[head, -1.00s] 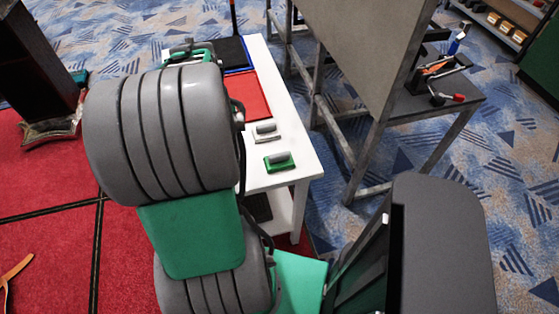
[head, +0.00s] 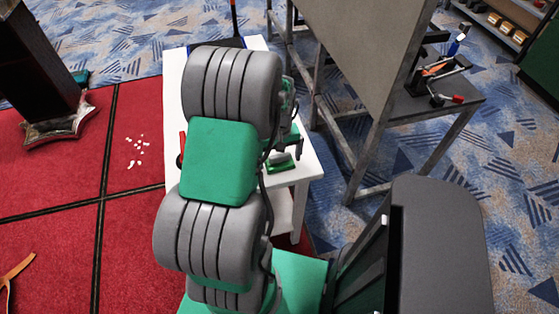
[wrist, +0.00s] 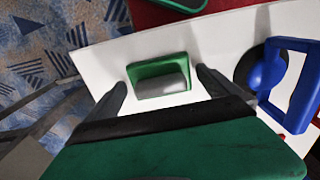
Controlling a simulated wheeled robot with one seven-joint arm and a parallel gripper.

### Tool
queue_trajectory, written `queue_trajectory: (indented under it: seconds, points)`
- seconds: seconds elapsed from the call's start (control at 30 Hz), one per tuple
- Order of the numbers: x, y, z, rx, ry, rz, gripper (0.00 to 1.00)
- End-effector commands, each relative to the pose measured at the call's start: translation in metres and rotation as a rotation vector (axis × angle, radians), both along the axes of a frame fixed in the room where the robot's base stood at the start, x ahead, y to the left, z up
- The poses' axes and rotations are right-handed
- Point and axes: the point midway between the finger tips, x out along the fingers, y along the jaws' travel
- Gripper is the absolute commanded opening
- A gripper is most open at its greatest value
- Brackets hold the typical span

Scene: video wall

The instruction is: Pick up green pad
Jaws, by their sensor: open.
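The green pad (head: 280,166) is a small green block with a grey handle-like top. It rests near the front right corner of the white table (head: 312,172). In the wrist view the green pad (wrist: 137,72) lies just ahead of my fingers, roughly centred between the two tips. My gripper (wrist: 161,80) is open and empty. In the head view my gripper (head: 291,146) is just over or behind the pad, partly hiding it. The frames do not clearly show the height of the fingertips above the pad.
A blue-framed tool (wrist: 292,85) lies right of my gripper in the wrist view. A dark green edge (wrist: 182,4) shows at the top, by a red surface. A grey metal stand (head: 365,60) rises right of the table. Small white bits (head: 137,150) lie on red carpet.

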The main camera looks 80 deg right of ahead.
Motion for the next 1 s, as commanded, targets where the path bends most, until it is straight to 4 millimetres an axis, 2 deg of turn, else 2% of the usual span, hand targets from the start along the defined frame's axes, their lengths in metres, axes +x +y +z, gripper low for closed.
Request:
queue_trajectory:
  seconds: [0.07, 0.73, 1.0]
  points:
    - [0.0000, 0.0001, 0.0000, 0.000, 0.000, 0.000, 0.99]
    - [0.0001, 0.0002, 0.0005, 0.000, 0.000, 0.000, 0.45]
    - [0.0001, -0.0002, 0.0024, 0.000, 0.000, 0.000, 0.45]
